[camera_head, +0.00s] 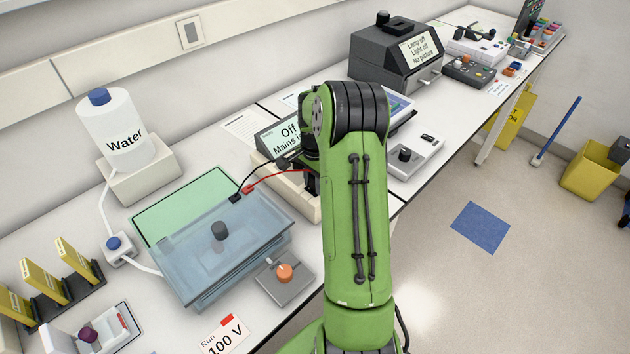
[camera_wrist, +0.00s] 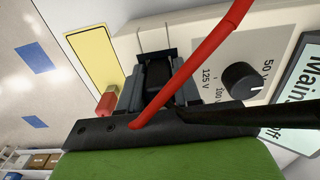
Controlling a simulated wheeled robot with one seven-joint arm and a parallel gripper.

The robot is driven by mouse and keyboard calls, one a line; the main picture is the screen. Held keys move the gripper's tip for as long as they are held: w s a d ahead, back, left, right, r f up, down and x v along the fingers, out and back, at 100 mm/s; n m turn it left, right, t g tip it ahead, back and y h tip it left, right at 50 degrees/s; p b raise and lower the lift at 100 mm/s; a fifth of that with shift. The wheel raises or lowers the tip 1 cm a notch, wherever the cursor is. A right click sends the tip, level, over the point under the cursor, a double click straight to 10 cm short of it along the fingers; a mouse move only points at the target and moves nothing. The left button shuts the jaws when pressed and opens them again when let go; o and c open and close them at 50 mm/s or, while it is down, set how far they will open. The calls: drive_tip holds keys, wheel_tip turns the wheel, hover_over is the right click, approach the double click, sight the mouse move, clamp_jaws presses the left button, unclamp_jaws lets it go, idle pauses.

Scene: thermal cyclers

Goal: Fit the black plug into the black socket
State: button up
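My gripper is at the power supply (camera_head: 285,178), mostly hidden behind my green arm in the head view. In the wrist view my gripper (camera_wrist: 158,88) has its dark fingers on either side of a black block, which looks like the black plug (camera_wrist: 158,74). The black lead (camera_wrist: 240,116) runs from the right towards the gripper. A red lead (camera_wrist: 195,65) crosses in front. A red plug (camera_wrist: 107,101) shows left of the fingers. The black socket cannot be made out, and whether the plug touches it cannot be told.
The power supply's dial (camera_wrist: 242,79) is right of the fingers. In the head view, the leads reach back to the blue gel tank (camera_head: 215,245). A white knobbed box (camera_head: 412,155) stands right of my arm. A water bottle (camera_head: 117,130) stands at the left.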

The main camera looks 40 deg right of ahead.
drive_tip(key=o, duration=0.4)
drive_tip(key=shift+r, duration=0.1)
wheel_tip(320, 180, up, 16)
drive_tip(key=shift+f+p, duration=0.2)
drive_tip(key=shift+p, duration=0.65)
